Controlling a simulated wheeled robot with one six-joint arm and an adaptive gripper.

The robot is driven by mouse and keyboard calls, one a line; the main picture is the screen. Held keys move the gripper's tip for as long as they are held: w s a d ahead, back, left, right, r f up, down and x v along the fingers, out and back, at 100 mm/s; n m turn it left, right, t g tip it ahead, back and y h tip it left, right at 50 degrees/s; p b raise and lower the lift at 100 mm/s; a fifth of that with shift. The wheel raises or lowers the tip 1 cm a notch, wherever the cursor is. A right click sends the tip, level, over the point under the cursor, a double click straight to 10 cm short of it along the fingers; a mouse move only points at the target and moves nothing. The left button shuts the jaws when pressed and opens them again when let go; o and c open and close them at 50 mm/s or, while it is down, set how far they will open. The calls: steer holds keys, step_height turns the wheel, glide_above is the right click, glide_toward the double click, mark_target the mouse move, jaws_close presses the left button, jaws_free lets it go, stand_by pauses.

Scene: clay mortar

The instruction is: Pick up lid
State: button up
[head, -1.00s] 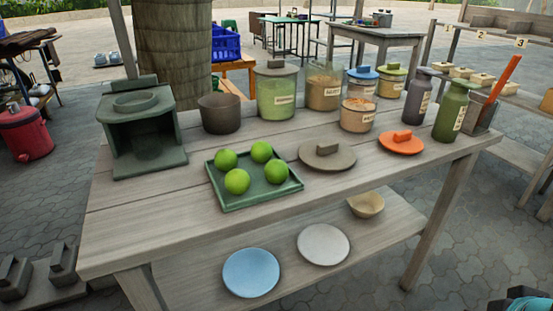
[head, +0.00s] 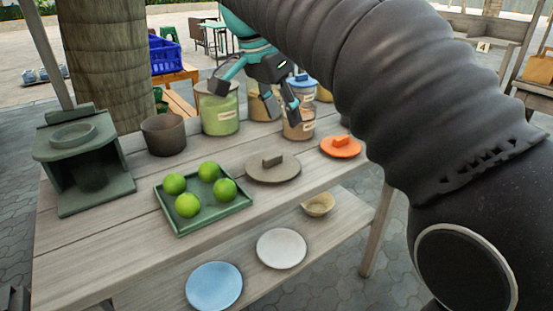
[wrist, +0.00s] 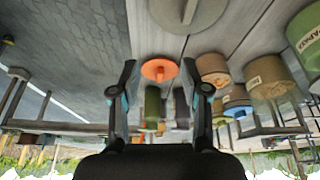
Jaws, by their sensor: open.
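Two loose lids lie flat on the wooden table. One is a grey-brown lid (head: 285,173) with a block handle, right of the green tray. It shows cut off at the top of the wrist view (wrist: 172,12). The other is a smaller orange lid (head: 341,151) near the table's right end; in the wrist view the orange lid (wrist: 158,72) shows between the fingers. My gripper (head: 255,100) is open and empty, in the air in front of the jars, apart from both lids. Both fingers (wrist: 159,66) show spread in the wrist view.
The green tray (head: 184,230) holds several green balls. Plates and a bowl (head: 318,205) are on the lower shelf. My arm hides the table's right end.

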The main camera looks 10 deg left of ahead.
mark_target(272, 156)
steer(key=a+m, duration=0.1)
steer(key=a, duration=0.5)
steer(key=shift+m+h, duration=0.3)
steer(key=x, duration=0.6)
steer(key=b+x, duration=0.1)
steer(key=x, duration=0.5)
steer(key=shift+s+a+f, duration=0.1)
steer(key=shift+s+f, duration=0.05)
steer(key=shift+f, duration=0.2)
jaws_close()
